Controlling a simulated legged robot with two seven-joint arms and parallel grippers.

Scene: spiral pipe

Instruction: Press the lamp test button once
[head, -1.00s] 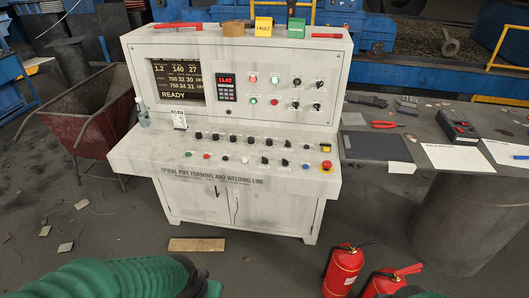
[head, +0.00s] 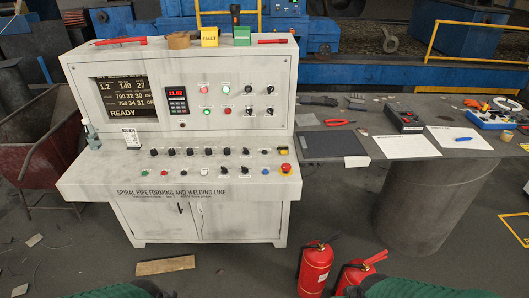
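The control console (head: 178,212) stands left of centre, facing me, with its screen (head: 123,98) reading READY. Its sloped desk has a row of black knobs and a front row with a green button (head: 145,173), a red button (head: 162,173), a white button (head: 200,172), a blue button (head: 265,172) and a red mushroom button (head: 286,169) on yellow. The upright panel carries red and green lamps or buttons, black switches and a red-lit keypad (head: 177,101). The labels are too small to read, so I cannot tell which is lamp test. Only green parts of my arms show at the bottom edge; neither gripper is visible.
A grey table (head: 425,170) at right holds a black pad (head: 334,146), red pliers, papers and a dark box (head: 404,119). Two red fire extinguishers (head: 315,267) stand in front. A wooden plank (head: 165,265) lies on the floor. A red cart (head: 40,160) stands at left.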

